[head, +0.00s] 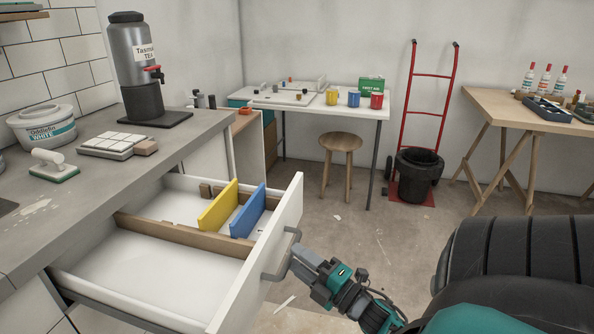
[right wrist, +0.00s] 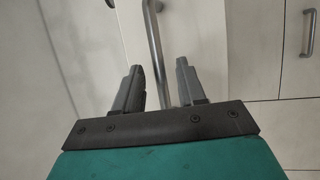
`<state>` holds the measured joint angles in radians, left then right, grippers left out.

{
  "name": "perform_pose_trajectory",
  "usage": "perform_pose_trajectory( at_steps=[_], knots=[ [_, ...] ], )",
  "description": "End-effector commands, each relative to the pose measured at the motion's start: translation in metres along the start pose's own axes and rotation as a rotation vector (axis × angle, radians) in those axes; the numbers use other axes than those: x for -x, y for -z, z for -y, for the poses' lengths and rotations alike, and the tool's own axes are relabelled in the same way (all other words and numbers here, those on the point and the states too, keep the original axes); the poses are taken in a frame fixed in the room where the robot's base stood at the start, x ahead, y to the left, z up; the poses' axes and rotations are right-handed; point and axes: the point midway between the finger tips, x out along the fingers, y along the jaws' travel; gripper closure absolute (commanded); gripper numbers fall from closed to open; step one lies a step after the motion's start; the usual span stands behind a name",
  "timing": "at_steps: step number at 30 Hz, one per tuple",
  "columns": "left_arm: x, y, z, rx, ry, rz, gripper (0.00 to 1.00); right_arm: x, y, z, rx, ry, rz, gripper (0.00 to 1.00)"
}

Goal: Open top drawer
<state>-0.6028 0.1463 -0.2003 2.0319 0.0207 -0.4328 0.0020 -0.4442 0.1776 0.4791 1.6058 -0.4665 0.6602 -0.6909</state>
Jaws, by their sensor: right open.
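The top drawer (head: 165,280) is pulled well out from under the grey counter, and its inside shows in the head view. Its grey bar handle (head: 283,258) is on the outer side of the white front. My right gripper (head: 299,258) is at the handle. In the right wrist view, the two fingers of my right gripper (right wrist: 158,80) are apart, with the handle (right wrist: 155,45) passing between them. Contact with the handle cannot be told. My left gripper is not in view.
The drawer holds wooden dividers (head: 180,235), a yellow panel (head: 218,206) and a blue panel (head: 248,211). A tea dispenser (head: 135,75), a white tub (head: 42,126) and tile stacks (head: 112,144) stand on the counter (head: 75,185). Open floor lies beyond the drawer, around a stool (head: 341,144).

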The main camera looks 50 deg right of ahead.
Motion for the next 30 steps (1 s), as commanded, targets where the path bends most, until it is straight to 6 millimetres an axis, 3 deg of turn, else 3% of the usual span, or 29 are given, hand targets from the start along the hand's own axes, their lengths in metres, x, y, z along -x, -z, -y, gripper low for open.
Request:
perform_pose_trajectory(
  at_steps=[9,15,21,30],
  knots=[
    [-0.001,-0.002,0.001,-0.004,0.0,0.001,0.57,0.07,0.0,0.001,-0.001,0.005,0.003,0.6],
    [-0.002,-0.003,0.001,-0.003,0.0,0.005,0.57,0.104,0.0,0.001,0.0,0.003,0.001,0.6],
    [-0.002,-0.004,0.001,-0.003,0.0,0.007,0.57,0.117,0.0,0.0,0.001,0.0,0.001,0.6],
    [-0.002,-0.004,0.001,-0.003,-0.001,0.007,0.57,0.118,0.0,0.0,0.001,0.0,0.0,0.6]
  ],
)
